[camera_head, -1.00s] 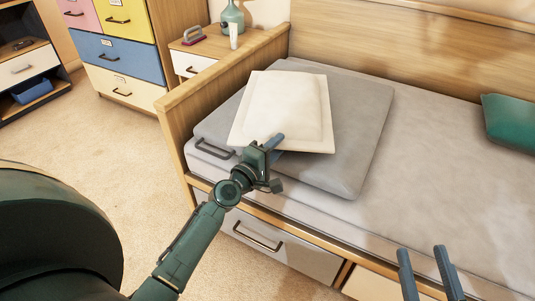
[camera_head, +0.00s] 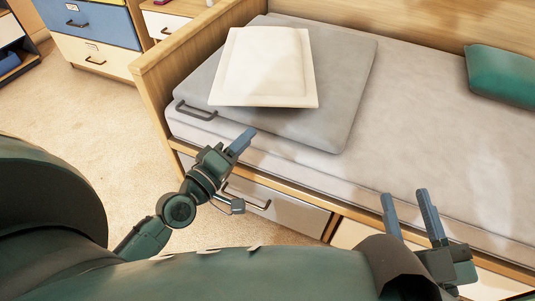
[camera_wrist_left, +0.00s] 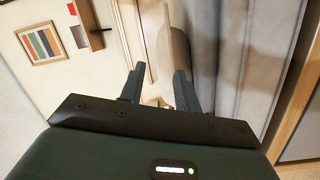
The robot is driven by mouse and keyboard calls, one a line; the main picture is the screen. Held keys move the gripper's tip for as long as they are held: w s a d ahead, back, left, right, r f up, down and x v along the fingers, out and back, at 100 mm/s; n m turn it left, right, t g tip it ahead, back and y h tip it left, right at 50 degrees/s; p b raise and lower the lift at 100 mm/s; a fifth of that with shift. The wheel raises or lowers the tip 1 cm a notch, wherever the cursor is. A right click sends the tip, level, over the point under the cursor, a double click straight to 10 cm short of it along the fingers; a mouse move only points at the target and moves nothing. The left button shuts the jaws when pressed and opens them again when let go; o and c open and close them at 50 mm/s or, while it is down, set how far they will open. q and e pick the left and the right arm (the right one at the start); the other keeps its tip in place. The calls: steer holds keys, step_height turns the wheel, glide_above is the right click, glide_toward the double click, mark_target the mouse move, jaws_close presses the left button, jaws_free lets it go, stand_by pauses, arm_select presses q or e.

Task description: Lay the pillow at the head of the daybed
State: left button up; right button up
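A cream pillow (camera_head: 265,68) lies flat on a thick grey cushion (camera_head: 345,80) at the left end of the daybed (camera_head: 400,150), beside the wooden end board (camera_head: 165,62). My left gripper (camera_head: 242,142) is just in front of the daybed's near side, below the pillow and apart from it. In the left wrist view its fingers (camera_wrist_left: 158,88) stand apart with nothing between them. My right gripper (camera_head: 410,212) is open and empty at the daybed's front edge, further right.
A green pillow (camera_head: 502,75) lies at the right against the back board. A dark handle (camera_head: 195,112) shows at the grey cushion's near left corner. Drawers (camera_head: 265,200) are under the bed. A chest of drawers (camera_head: 92,35) stands at the back left. Carpet is clear at left.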

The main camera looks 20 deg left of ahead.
arm_select(q)
steer(key=s+d+r+m+h, duration=0.5)
steer(key=s+d+r+m, duration=0.4)
steer(key=m, duration=0.8)
steer(key=d, duration=0.3)
steer(key=shift+s+d, duration=0.2)
steer(key=shift+d, duration=0.2)
